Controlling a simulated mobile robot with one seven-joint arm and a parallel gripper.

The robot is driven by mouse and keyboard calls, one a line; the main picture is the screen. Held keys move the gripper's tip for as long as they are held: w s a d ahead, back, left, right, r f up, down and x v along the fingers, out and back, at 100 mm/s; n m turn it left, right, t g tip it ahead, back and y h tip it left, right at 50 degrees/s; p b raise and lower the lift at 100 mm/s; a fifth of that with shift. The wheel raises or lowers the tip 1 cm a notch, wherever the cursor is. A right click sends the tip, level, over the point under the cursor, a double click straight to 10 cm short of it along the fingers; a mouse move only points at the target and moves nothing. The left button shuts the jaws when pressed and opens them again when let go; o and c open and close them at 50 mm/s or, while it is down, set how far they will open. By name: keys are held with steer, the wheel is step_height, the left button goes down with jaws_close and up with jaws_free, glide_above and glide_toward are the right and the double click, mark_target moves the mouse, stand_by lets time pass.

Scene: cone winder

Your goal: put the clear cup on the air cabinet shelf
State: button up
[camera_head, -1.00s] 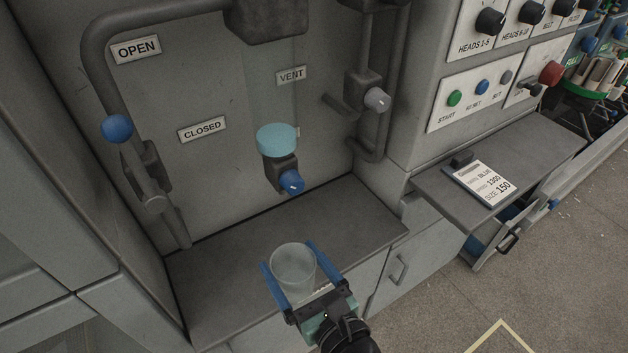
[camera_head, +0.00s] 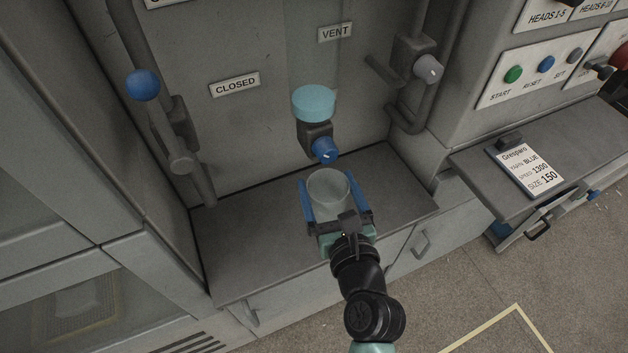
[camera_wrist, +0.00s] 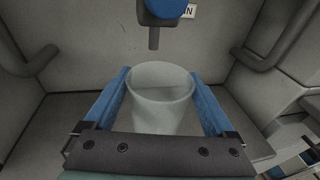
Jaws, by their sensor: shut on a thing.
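The clear cup (camera_head: 329,190) is upright between the blue fingers of my gripper (camera_head: 334,196), which is shut on it. In the wrist view the cup (camera_wrist: 161,95) shows open side up between both fingers of my gripper (camera_wrist: 161,105). The grey air cabinet shelf (camera_head: 245,240) lies beneath and around it. I cannot tell whether the cup's base touches the shelf. The cup is in front of and below the blue knob of a small spout fitting (camera_head: 322,148).
A pipe with a blue ball handle (camera_head: 142,85) stands left, and a valve with a grey knob (camera_head: 427,68) stands right. A side ledge with a card (camera_head: 530,168) is at the right. The shelf's left part is bare.

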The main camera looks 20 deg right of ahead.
mark_target(318, 197)
steer(key=w, duration=0.6)
steer(key=shift+a+r, duration=0.1)
steer(key=shift+a, duration=0.05)
step_height(318, 197, down, 2)
steer(key=shift+s+b, duration=0.15)
steer(key=shift+b, duration=0.2)
step_height(318, 197, down, 5)
steer(key=b, duration=0.3)
steer(key=shift+f, duration=0.2)
steer(key=o, duration=1.1)
steer(key=shift+c, duration=0.2)
steer(key=shift+r, duration=0.1)
steer(key=v, duration=1.1)
steer(key=shift+s+a, duration=0.1)
steer(key=shift+s, duration=0.3)
